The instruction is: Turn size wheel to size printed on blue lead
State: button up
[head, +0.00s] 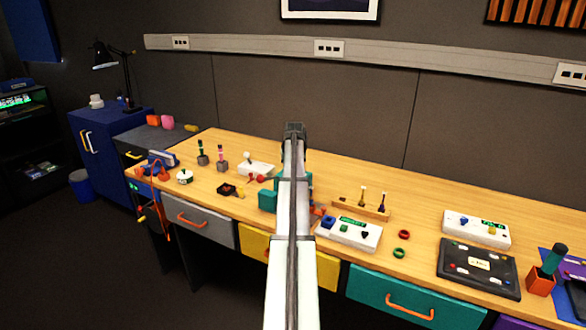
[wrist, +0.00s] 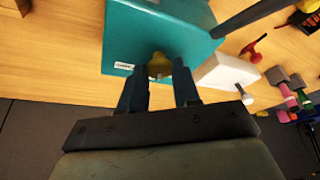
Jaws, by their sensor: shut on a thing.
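A teal box (wrist: 145,30) fills the upper middle of the wrist view, with a small white label (wrist: 123,66) on its near edge. A yellow knob (wrist: 159,66) sits on it. My gripper (wrist: 160,74) has its two dark fingers on either side of the knob and is shut on it. Whether the knob is the size wheel, I cannot tell; no size marks are readable. In the head view the teal box (head: 268,201) is partly hidden behind my arm, and my fingertips are hidden too. I cannot pick out a blue lead or its print for sure.
A white box with a knob (wrist: 224,72) stands beside the teal box. A dark bar crosses above it. On the wooden table, a white panel (head: 352,236) and green and red rings stand to the right. A black panel (head: 478,268) lies farther right.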

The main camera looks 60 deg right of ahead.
jog(key=shift+w+m+g+h, duration=0.1)
jog(key=shift+m+g+h, duration=0.3)
jog(key=shift+m, duration=1.2)
jog(key=o, duration=1)
jog(key=shift+o, duration=0.2)
jog(key=v, duration=1.3)
jog(key=shift+r, duration=0.4)
jog(key=shift+w+a, duration=0.1)
jog(key=shift+w, duration=0.1)
